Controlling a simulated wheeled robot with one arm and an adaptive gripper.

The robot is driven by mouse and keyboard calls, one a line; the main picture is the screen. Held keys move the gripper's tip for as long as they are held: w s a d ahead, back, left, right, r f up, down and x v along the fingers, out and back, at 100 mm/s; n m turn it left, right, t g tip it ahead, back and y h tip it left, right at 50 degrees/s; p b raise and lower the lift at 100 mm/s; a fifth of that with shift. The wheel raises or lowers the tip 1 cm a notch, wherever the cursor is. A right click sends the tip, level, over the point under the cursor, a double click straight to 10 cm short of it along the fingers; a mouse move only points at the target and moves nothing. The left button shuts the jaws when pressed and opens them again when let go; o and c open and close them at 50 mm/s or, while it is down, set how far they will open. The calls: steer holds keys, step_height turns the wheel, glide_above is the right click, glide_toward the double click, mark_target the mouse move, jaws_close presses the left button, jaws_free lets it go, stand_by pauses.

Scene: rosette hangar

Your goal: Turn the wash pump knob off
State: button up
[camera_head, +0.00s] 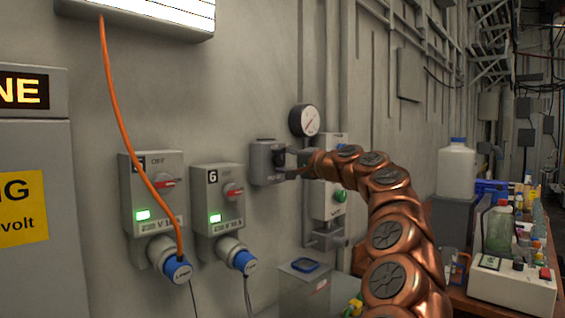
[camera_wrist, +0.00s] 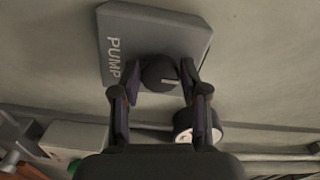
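The wash pump box (camera_head: 262,163) is a grey box on the wall, left of my arm in the head view. In the wrist view the box (camera_wrist: 165,30) shows the word PUMP and a round dark knob (camera_wrist: 158,75) with a light mark on its right side. My gripper (camera_wrist: 163,84) has one finger on each side of the knob, with the knob's face between the fingertips. The fingers are apart; small gaps seem to show beside the knob, and I cannot tell whether either touches it. In the head view my gripper (camera_head: 292,161) covers the knob.
A round gauge (camera_head: 304,120) sits just above the box. A box with a green button (camera_head: 331,198) is to the right. Two breaker boxes with red switches (camera_head: 152,190) are left. A cluttered bench (camera_head: 455,262) stands at the right.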

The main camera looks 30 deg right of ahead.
steer(key=o, duration=0.4)
steer(key=shift+s, duration=0.1)
steer(key=v, duration=1.2)
stand_by(0.8)
